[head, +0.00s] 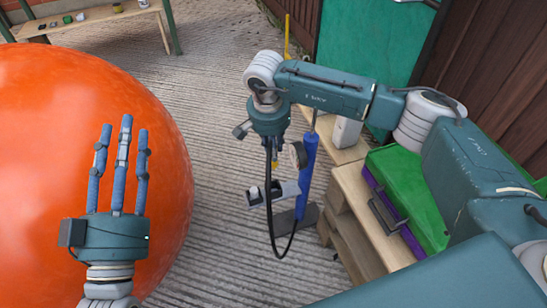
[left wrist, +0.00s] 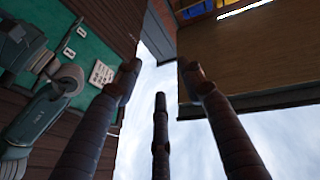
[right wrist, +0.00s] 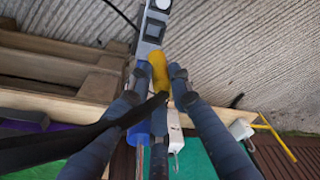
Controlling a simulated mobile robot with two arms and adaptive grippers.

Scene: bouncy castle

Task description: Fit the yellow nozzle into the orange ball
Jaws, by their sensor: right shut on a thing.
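The large orange ball (head: 60,150) fills the left of the head view; no opening shows on its visible side. My left gripper (head: 124,128) is in front of it, fingers up, spread and empty; the left wrist view shows the spread fingers (left wrist: 160,85) with nothing between them. My right gripper (head: 272,150) hangs over the floor, right of the ball and clear of it. It is shut on the yellow nozzle (right wrist: 158,72), seen between its fingers in the right wrist view. The nozzle's tip (head: 275,164) shows below the gripper. A black hose (head: 270,215) hangs from it in a loop.
A blue pump (head: 307,170) with a grey base stands just behind the right gripper. A wooden bench (head: 358,195) holds a green and purple case (head: 410,185) at right. Another bench (head: 95,15) stands at the back left. Floor between ball and pump is clear.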

